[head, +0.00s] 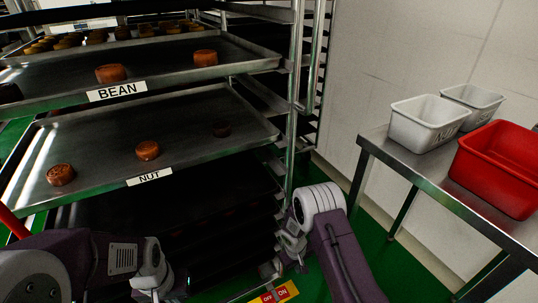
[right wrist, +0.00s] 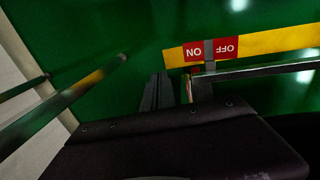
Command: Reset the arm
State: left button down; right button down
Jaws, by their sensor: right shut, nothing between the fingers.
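My right arm rises from the bottom right in the head view and bends down at the wrist. My right gripper (head: 297,264) hangs beside the front post of the rack, above the green floor. In the right wrist view its fingers (right wrist: 168,91) are together with nothing held between them. My left arm comes in from the lower left. My left gripper (head: 150,286) is low in the head view, near the bottom edge. Its fingertips are hidden or cut off, so its opening does not show.
The rack holds a BEAN tray (head: 240,62) and a NUT tray (head: 235,147) with brown round pieces. A yellow bar with a red ON/OFF label (head: 275,296) lies below my right gripper. A metal table (head: 422,180) with white bins (head: 428,124) and a red bin (head: 497,170) stands right.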

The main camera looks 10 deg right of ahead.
jog(key=s+r+m+p, duration=0.15)
jog(key=s+r, duration=0.25)
jog(key=r, duration=1)
jog(key=s+r+m+y+p, duration=0.1)
jog(key=s+r+m+y, duration=0.15)
jog(key=s+r, duration=0.9)
notch_tip(320, 180, up, 38)
jog(key=p, duration=3.8)
jog(key=shift+s+f+t+h, duration=0.15)
jog(key=shift+s+t+h, duration=0.15)
jog(key=shift+s+h, duration=0.05)
